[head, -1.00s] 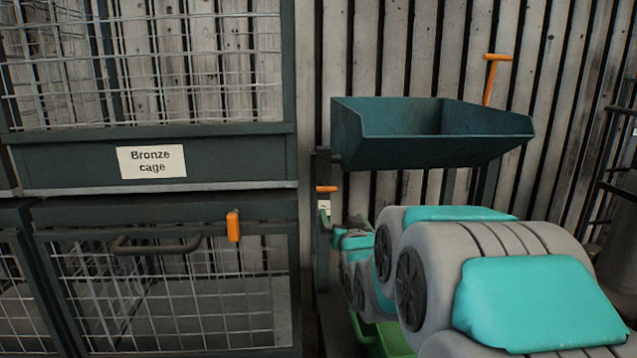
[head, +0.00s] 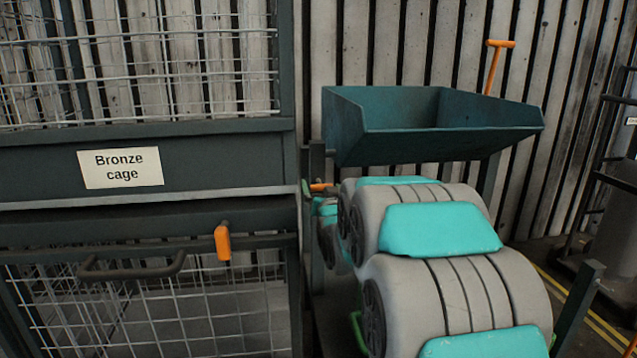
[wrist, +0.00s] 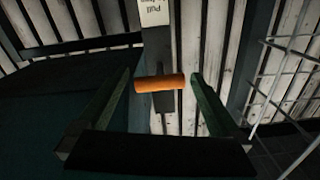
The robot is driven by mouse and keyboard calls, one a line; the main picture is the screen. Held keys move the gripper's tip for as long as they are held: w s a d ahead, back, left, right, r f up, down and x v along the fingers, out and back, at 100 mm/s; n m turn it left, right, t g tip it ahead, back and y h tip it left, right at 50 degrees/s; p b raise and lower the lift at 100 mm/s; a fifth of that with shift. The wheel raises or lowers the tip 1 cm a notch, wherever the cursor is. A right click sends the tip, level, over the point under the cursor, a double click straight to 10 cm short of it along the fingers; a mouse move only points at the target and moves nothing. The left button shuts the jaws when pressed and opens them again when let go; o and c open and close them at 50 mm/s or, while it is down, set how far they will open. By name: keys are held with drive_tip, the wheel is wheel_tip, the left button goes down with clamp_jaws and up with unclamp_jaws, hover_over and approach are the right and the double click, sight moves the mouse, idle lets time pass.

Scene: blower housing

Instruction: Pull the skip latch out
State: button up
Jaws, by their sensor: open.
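The skip latch is an orange bar handle (wrist: 160,83) on a dark upright post. In the wrist view it lies crosswise between the two fingers of my gripper (wrist: 161,76), with a gap on each side. The fingers are open and hold nothing. I cannot tell how deep the bar sits between them. In the head view the orange latch (head: 321,187) shows small at the left below the teal skip (head: 435,135), and my arm hides most of my gripper. A white label (wrist: 154,12) with "Pull" on it is on the post by the latch.
A dark cage (head: 220,160) labelled "Bronze cage" stands close on the left, with an orange catch (head: 222,243) and a dark bar handle (head: 130,268). Another orange handle (head: 495,62) rises behind the skip. A slatted wall (head: 400,40) stands behind.

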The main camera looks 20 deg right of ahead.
sight(318, 180)
drive_tip(key=shift+x, duration=2.55)
drive_tip(key=shift+c, duration=0.4)
clamp_jaws()
